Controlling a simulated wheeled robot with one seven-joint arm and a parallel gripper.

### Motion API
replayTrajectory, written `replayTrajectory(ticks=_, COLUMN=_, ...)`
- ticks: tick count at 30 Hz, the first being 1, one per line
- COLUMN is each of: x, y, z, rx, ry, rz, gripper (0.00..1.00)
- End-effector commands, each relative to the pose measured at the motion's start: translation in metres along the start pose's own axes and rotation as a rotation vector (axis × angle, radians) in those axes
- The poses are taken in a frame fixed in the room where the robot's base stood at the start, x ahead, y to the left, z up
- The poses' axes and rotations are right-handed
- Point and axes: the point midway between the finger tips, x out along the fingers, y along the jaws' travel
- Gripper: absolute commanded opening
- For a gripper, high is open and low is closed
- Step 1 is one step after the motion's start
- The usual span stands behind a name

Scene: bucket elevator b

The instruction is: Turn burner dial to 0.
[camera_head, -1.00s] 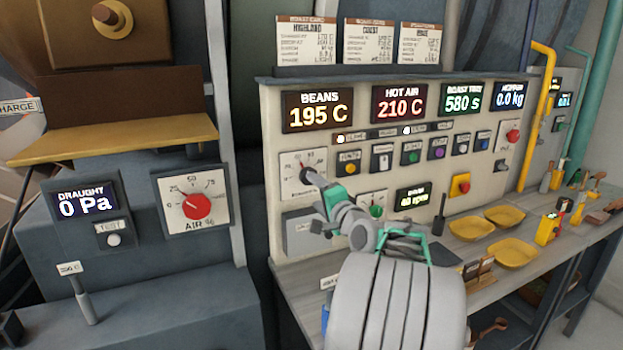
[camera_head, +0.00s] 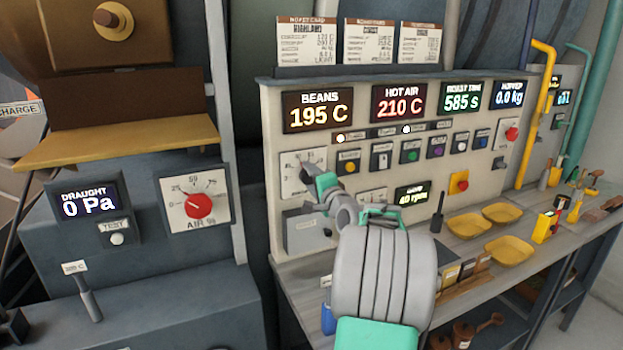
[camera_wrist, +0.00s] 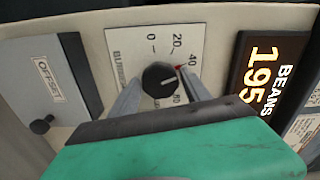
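The burner dial (camera_wrist: 160,78) is a black round knob on a white scale plate in the wrist view. In the head view my gripper (camera_head: 309,174) is at the burner plate (camera_head: 291,176) on the cream panel and hides most of the knob.
The OFFSET plate (camera_wrist: 50,88) with a small black knob is left of the dial in the wrist view. The BEANS display (camera_head: 318,111) reads 195 C above the burner plate. Buttons lie to the right. The AIR dial (camera_head: 199,205) is on a separate cabinet. Yellow trays (camera_head: 510,250) stand on the bench.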

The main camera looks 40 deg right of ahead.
Motion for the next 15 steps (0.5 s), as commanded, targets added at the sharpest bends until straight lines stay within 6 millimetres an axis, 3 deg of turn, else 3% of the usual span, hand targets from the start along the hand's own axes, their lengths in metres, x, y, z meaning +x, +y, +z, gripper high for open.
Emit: replayTrajectory(ticks=15, x=-0.0003, y=0.0003, z=-0.0001, rx=0.0, ry=0.0, rz=0.001, gripper=0.12)
